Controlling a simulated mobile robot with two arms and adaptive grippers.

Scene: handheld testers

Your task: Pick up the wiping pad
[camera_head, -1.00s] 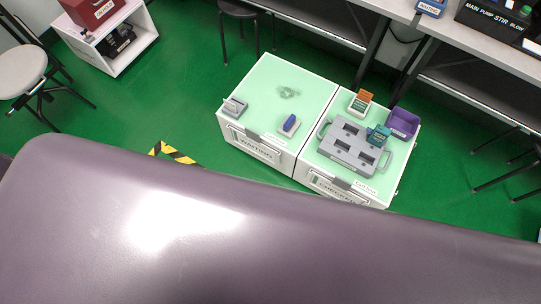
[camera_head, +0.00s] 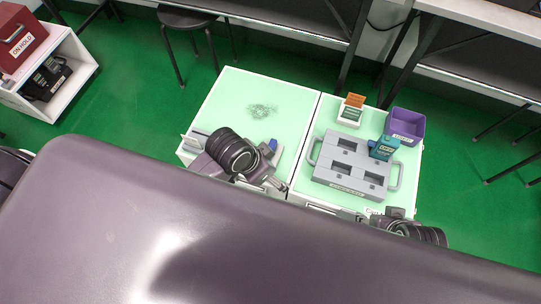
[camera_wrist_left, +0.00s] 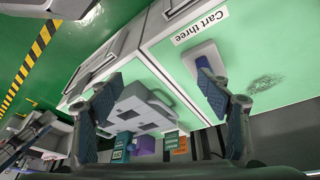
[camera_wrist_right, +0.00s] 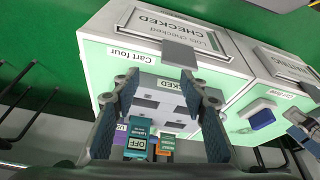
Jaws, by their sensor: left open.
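The wiping pad, a small blue block (camera_head: 272,144), is on the left pale-green cart top, partly hidden by my left arm. My left gripper (camera_wrist_left: 162,92) is open and empty, near the cart's front edge beside the pad. My right gripper (camera_wrist_right: 160,84) is open and empty, at the front of the right cart.
A grey tray with handles (camera_head: 348,184) stands on the right cart with a teal tester (camera_head: 384,148). A purple bin (camera_head: 405,124) and an orange-and-white card holder (camera_head: 351,108) are behind it. A grey holder (camera_head: 190,140) is at the left.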

